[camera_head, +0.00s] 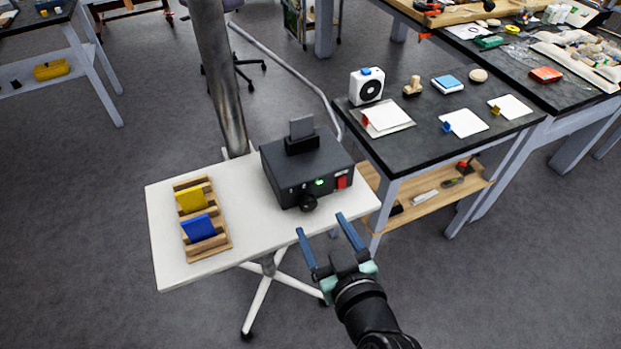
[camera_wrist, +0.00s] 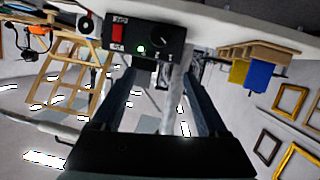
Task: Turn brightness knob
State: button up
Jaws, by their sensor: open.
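A black box (camera_head: 300,165) stands on a small white table. A round black knob (camera_head: 308,203) sticks out of its front, beside a lit green light (camera_head: 319,182) and a red switch (camera_head: 342,181). A grey plate (camera_head: 301,127) stands in a holder on top of the box. My gripper (camera_head: 320,224) is open and empty, in front of the box and a little right of the knob, apart from it. In the wrist view, the box front appears inverted above my open fingers (camera_wrist: 162,65), with the knob (camera_wrist: 159,40) roughly between them.
The white table (camera_head: 167,258) also holds a wooden rack (camera_head: 222,243) with a yellow card (camera_head: 190,200) and a blue card (camera_head: 198,228). A dark workbench (camera_head: 420,150) with small items stands close on the right. A metal post (camera_head: 220,70) rises behind the table.

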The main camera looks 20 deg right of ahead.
aim_at(310, 206)
jog(key=shift+g, duration=0.4)
jog(key=p+x, duration=0.1)
jog(key=x, duration=0.2)
jog(key=f+p+x, duration=0.1)
jog(key=x, duration=0.3)
jog(key=p+x, duration=0.1)
jog(key=x, duration=0.2)
jog(key=shift+s+d+f+p, duration=0.1)
jog(key=shift+d+f+p, duration=0.2)
jog(key=shift+f, duration=0.25)
grip_shut()
